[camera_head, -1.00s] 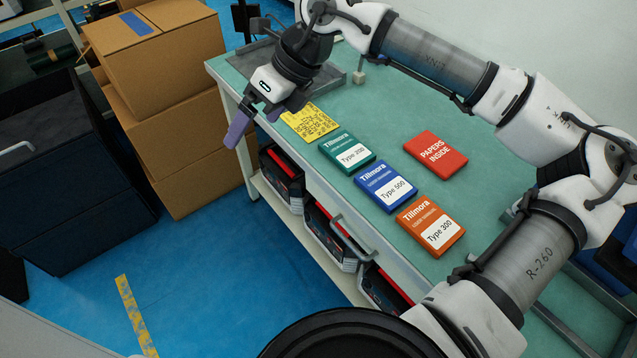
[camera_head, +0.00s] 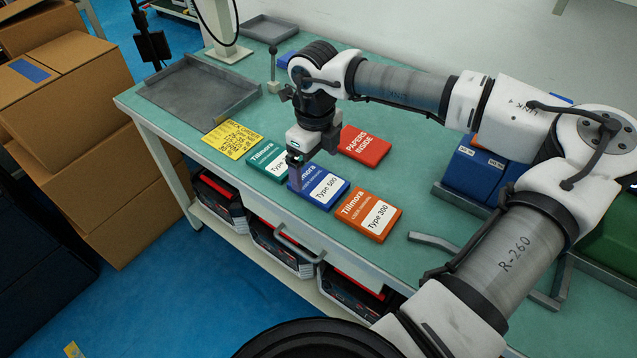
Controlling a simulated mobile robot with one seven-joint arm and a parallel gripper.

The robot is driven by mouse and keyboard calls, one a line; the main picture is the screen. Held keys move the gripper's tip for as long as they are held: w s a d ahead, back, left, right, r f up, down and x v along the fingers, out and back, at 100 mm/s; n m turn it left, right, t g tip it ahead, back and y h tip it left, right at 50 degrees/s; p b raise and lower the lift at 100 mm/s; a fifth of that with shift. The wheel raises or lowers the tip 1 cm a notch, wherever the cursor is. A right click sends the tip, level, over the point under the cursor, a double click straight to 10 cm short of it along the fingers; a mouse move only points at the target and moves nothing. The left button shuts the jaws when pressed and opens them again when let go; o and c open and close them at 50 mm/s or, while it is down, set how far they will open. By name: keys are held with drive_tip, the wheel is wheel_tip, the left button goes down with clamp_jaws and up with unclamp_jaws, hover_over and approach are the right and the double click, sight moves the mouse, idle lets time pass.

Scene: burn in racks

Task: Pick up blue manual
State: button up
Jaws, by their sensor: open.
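The blue manual (camera_head: 325,188), marked "Tilimora Type 500", lies flat on the green tabletop (camera_head: 345,262). It sits between a green manual (camera_head: 260,158) on its left and an orange manual (camera_head: 368,216) on its right. My gripper (camera_head: 294,180) points down at the blue manual's left end and hides part of it and of the green manual. The gripper is open and holds nothing. I cannot tell whether its fingers touch the blue manual.
A red "PAPERS INSIDE" booklet (camera_head: 364,146) lies just behind the manuals, and a yellow sheet (camera_head: 232,139) lies to the left. A grey tray (camera_head: 160,92) is at the far left. Blue bins (camera_head: 478,168) stand at the right. Cases sit on the shelf below.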

sight(319, 183)
drive_tip(key=f, duration=0.1)
drive_tip(key=f+p, duration=0.1)
drive_tip(key=f, duration=0.3)
drive_tip(key=shift+d+f, duration=0.15)
drive_tip(key=shift+d, duration=0.15)
drive_tip(key=c, duration=1.1)
